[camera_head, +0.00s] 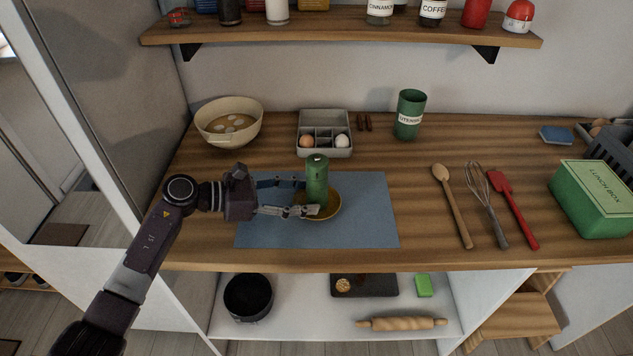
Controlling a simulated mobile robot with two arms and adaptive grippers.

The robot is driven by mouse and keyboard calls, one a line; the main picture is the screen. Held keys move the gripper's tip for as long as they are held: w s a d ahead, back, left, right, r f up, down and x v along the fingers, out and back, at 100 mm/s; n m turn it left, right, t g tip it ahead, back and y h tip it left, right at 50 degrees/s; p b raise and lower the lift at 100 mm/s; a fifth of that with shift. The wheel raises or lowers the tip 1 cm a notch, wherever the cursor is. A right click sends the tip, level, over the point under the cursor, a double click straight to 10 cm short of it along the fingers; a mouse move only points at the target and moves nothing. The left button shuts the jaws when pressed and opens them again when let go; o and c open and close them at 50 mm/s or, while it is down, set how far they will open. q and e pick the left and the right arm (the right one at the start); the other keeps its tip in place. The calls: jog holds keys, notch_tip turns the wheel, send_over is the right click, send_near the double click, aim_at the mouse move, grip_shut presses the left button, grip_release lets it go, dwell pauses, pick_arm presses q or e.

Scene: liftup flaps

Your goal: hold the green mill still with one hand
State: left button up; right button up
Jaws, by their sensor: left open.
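The green mill (317,177) stands upright at the blue mat (365,215) on the wooden counter. Its lower part is at a small yellow-brown dish (330,211); whether it stands in it or in front of it, I cannot tell. My left gripper (311,196) comes in from the left, level with the mill's lower body. It is open, with one finger on the far side and one on the near side of the mill. Whether either finger touches it is unclear. The near finger hides part of the dish. My right gripper is not in view.
Behind stand a bowl (229,120), an egg box (325,146) and a green utensil holder (410,115). A wooden spoon (454,205), whisk (486,205) and red spatula (514,208) lie right of the mat. A green lunch box (592,197) stands far right. A shelf (340,30) hangs above.

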pick_arm(q)
jog(key=shift+x, duration=1.35)
jog(key=shift+c, duration=0.7)
jog(key=c, duration=0.6)
jog(key=shift+c, duration=0.2)
jog(key=o, duration=0.7)
jog(key=shift+c, duration=0.4)
jog(key=c, duration=0.8)
jog(key=shift+c, duration=0.2)
